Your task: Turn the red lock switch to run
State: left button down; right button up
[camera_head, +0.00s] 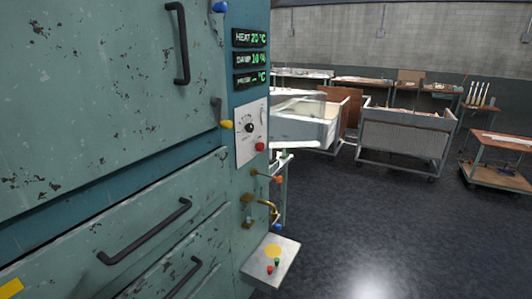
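A red knob (259,147) sits at the lower right of a pale control plate (243,140) on the teal machine's front. It looks like the only red switch on that plate, but its markings are too small to read, so I cannot tell its setting. A black dial (250,127) sits above it on the same plate. A small red button (270,268) also shows on a grey box low on the machine, beside a green button (277,261). I cannot tell which red part is the lock switch. Neither of my grippers is in view.
The teal machine (90,110) fills the left, with black handles jutting out. Blue (220,6), yellow (226,125) and orange (278,179) knobs stick out nearby. The grey box (262,284) projects below. Bins (405,138) and a cart (500,175) stand behind; the floor at right is clear.

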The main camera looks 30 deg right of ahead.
aim_at(259, 147)
jog(key=k, duration=1.2)
jog(key=z, duration=0.45)
jog(key=i, duration=0.55)
jog(key=z, duration=0.65)
jog(key=i, duration=0.85)
jog(key=u, duration=0.9)
jog(key=i, duration=0.8)
jog(key=u, duration=0.85)
